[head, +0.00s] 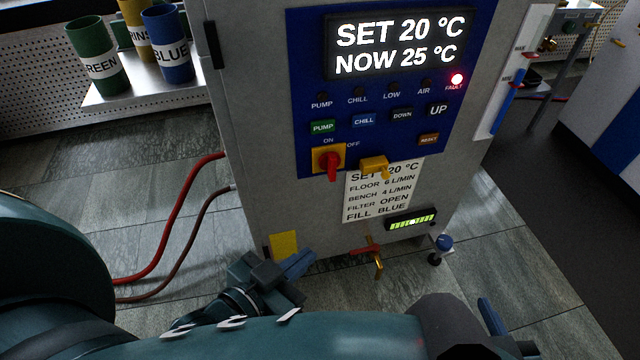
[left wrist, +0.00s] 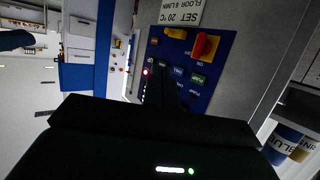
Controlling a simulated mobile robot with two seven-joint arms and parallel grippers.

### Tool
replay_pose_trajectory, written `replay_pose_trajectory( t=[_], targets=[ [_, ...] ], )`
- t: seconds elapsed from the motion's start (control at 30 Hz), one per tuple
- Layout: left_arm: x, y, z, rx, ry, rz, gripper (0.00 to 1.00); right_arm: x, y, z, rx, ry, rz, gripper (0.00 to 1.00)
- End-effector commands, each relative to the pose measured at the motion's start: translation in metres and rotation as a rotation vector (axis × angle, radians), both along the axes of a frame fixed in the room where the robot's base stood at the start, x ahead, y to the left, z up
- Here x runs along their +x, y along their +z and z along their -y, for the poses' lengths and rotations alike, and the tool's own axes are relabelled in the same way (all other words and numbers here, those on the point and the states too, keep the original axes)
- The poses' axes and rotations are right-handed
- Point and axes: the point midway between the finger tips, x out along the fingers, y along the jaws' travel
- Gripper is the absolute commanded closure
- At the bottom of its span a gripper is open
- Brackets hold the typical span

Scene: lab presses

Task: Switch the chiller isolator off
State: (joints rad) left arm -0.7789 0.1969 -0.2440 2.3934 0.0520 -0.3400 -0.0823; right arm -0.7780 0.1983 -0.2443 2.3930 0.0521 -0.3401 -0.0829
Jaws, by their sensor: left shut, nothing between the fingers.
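The chiller isolator (head: 331,162) is a red rotary handle on a yellow plate, low on the blue control panel (head: 300,70). Its handle stands roughly vertical, in line with the ON label above it; OFF is printed to the upper right. The isolator also shows, turned over, in the left wrist view (left wrist: 206,46). My left gripper (head: 299,264) is shut and empty, below the isolator and apart from it, near the cabinet's lower part. My right gripper (head: 492,318) is only partly in view at the lower right; its fingers cannot be judged.
A yellow knob (head: 375,166) sits right of the isolator. The display reads SET 20 and NOW 25, and a red FAULT lamp (head: 457,79) is lit. A red-handled brass tap (head: 372,252) projects below. Red hoses (head: 178,205) run left. Labelled cups (head: 167,45) stand on a shelf.

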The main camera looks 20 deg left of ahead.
Motion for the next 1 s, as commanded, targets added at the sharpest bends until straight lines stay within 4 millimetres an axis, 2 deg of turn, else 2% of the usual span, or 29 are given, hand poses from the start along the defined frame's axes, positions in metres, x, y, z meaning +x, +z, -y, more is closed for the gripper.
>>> replay_pose_trajectory(
  t=[0.17,0.27,0.5,0.7,0.83,1.0],
  targets=[
    [0.009,-0.01,-0.005,-0.098,0.043,-0.014,1.0,0.0,0.0,0.0,0.0,0.0,0.0,0.64],
    [0.023,-0.025,-0.014,-0.266,0.111,-0.034,1.0,0.0,0.0,0.0,0.0,0.0,0.0,0.64],
    [0.069,-0.064,-0.054,-0.869,0.286,-0.091,1.0,0.0,-0.001,0.0,-0.001,0.001,-0.001,0.64],
    [0.098,-0.082,-0.088,-1.307,0.349,-0.133,1.0,0.0,-0.002,0.0,-0.003,0.002,-0.003,0.64],
    [0.107,-0.087,-0.101,-1.478,0.358,-0.154,1.0,0.0,-0.002,-0.001,-0.003,0.002,-0.003,0.64],
    [0.111,-0.089,-0.108,-1.563,0.361,-0.167,1.0,0.0,-0.002,-0.001,-0.003,0.003,-0.003,0.64]
  ],
)
